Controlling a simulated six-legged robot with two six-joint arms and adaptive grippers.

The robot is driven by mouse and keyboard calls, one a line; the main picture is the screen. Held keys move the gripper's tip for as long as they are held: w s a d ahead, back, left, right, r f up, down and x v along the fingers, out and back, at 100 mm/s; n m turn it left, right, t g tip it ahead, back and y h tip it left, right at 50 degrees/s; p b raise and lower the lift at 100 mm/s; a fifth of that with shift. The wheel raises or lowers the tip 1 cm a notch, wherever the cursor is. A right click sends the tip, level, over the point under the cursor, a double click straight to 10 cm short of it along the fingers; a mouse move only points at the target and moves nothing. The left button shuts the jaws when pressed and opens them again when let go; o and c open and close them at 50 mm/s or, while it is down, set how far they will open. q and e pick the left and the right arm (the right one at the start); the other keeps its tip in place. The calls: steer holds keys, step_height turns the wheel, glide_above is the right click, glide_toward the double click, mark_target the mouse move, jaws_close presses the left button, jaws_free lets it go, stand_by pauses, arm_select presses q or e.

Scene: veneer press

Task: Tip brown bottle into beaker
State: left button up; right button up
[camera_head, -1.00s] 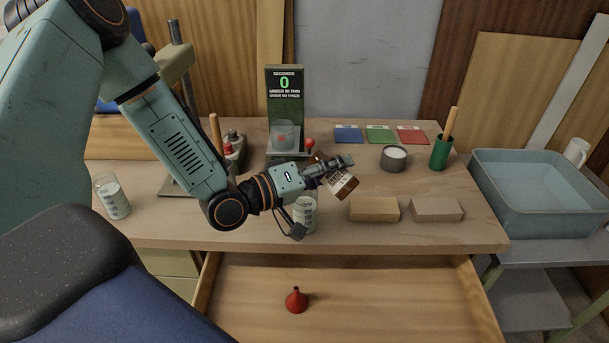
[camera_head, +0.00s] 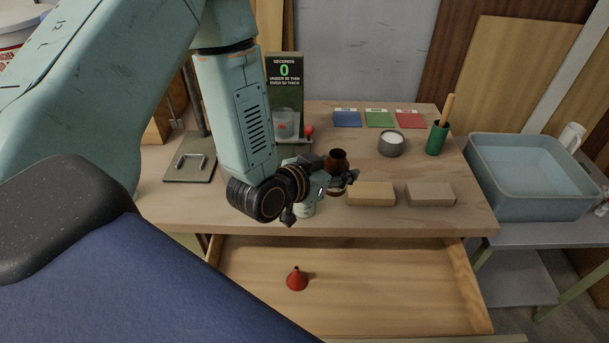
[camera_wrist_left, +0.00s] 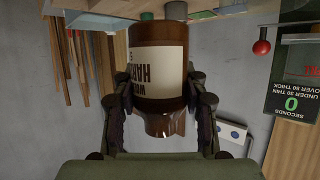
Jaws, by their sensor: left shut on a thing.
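The brown bottle (camera_head: 337,158) is held near the bench front in the head view, roughly upright with its open mouth up. In the left wrist view the bottle (camera_wrist_left: 158,70) shows a cream label between the two fingers; that picture is upside down. My left gripper (camera_head: 343,181) is shut on the bottle. A glass beaker with pale contents (camera_head: 305,210) stands just left of and in front of the bottle, mostly hidden behind my gripper. I cannot tell whether the bottle touches the bench. My right gripper is out of view.
Two blocks, tan (camera_head: 371,194) and greyish (camera_head: 430,195), lie right of the bottle. Behind are a grey pot (camera_head: 391,144), a green holder (camera_head: 436,139) and coloured cards. A blue-grey basin (camera_head: 530,205) stands right.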

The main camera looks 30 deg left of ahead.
mark_target(342, 154)
arm_select(q)
steer(key=shift+a+r+p, duration=0.1)
steer(key=shift+r+p, duration=0.25)
steer(key=shift+r, duration=0.05)
steer(key=r+p, duration=0.2)
steer(key=r, duration=0.1)
steer(key=shift+d+p, duration=0.2)
steer(key=shift+p, duration=0.15)
steer(key=shift+a+r, duration=0.1)
steer(key=shift+r, duration=0.15)
steer(key=shift+a+f, duration=0.1)
